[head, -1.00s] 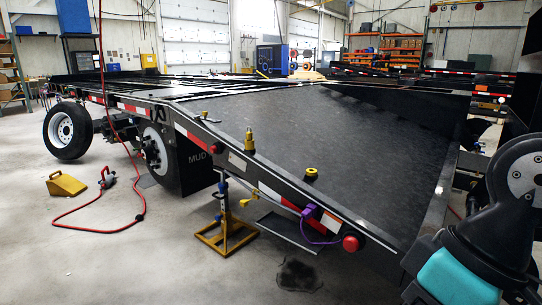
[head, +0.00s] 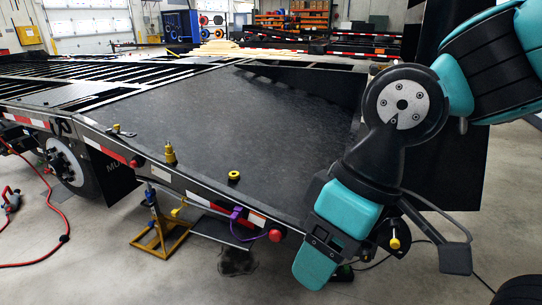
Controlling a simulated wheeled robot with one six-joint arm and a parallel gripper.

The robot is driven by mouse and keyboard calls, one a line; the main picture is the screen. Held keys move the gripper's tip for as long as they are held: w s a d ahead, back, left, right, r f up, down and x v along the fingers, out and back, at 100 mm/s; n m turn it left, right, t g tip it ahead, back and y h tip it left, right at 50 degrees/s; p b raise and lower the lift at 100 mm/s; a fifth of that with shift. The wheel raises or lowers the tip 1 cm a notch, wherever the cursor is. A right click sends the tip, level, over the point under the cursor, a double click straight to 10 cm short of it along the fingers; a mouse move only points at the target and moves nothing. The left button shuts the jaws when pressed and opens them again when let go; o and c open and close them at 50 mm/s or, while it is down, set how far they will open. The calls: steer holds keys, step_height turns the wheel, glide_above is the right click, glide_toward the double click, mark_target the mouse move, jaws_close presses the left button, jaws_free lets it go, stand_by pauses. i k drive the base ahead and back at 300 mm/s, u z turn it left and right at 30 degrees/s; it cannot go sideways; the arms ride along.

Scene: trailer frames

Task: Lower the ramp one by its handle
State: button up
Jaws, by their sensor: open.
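A dark upright panel (head: 460,170), which looks like the raised ramp, stands at the trailer's right end, partly hidden behind my arm. I cannot make out its handle clearly. A small yellow knob (head: 395,243) shows beside my wrist; I cannot tell what it belongs to. My gripper (head: 385,268) hangs at lower right, in front of the trailer's rear corner, with its parts spread apart. It looks open and empty. My arm hides part of the deck corner and the panel's lower left side.
The trailer's dark sloping deck (head: 230,120) fills the middle, with yellow fittings on its edge. A yellow jack stand (head: 160,235) and a red hose (head: 50,250) are on the floor at left. A dark round thing (head: 518,290) shows at lower right. Floor right of the panel looks clear.

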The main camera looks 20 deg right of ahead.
mark_target(448, 171)
steer(key=z, duration=1.7)
steer(key=i, duration=0.7)
steer(key=z, duration=0.15)
